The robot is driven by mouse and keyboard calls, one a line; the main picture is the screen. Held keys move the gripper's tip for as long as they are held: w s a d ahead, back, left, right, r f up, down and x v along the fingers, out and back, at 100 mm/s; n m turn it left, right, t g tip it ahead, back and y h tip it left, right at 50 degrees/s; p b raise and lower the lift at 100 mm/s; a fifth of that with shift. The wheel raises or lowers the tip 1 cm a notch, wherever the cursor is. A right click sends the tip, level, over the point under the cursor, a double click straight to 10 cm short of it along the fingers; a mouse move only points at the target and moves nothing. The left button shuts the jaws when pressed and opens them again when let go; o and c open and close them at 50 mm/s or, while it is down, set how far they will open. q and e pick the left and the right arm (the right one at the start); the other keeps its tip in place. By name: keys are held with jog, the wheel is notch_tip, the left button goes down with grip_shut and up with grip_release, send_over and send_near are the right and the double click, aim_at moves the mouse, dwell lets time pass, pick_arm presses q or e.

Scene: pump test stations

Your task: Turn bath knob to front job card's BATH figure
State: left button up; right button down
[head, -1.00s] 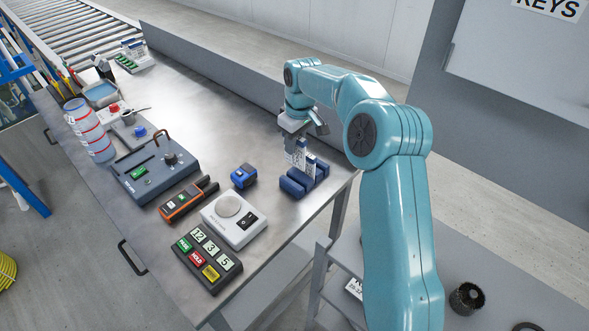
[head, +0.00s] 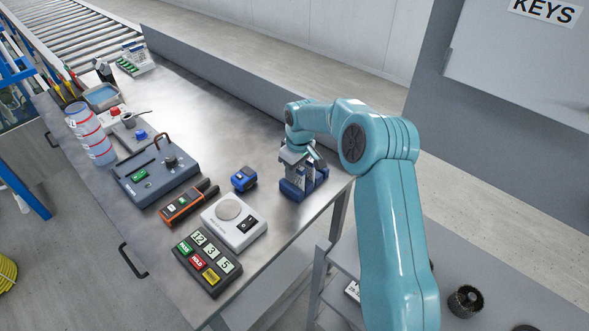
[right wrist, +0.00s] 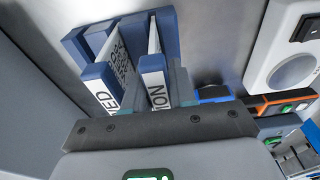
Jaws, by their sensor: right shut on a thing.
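My right gripper (head: 297,168) is down at the blue card rack (head: 290,190) near the table's right edge. It is shut on a white card (right wrist: 153,42), seen nearly edge-on in the right wrist view, standing at the rack (right wrist: 166,30). A printed card face (right wrist: 119,62) shows left of it; its figures are unreadable. Rack labels end in "ED" and "ION". My left gripper is out of view.
A blue block (head: 244,179), an orange-and-black meter (head: 184,205), a white device (head: 241,230) and a button panel (head: 208,262) stand left of the rack. Bottles (head: 90,135) and a blue-filled tray (head: 101,96) are further left. The table's middle back is clear.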

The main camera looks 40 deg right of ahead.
jog(key=c, duration=0.9)
grip_release()
jog(key=r, duration=0.5)
jog(key=s+r, duration=0.1)
jog(key=r, duration=0.4)
jog(key=s+r, duration=0.1)
jog(key=r, duration=0.5)
jog(key=shift+r+b, duration=0.1)
jog(key=shift+b, duration=0.25)
jog(key=shift+s+a, duration=0.1)
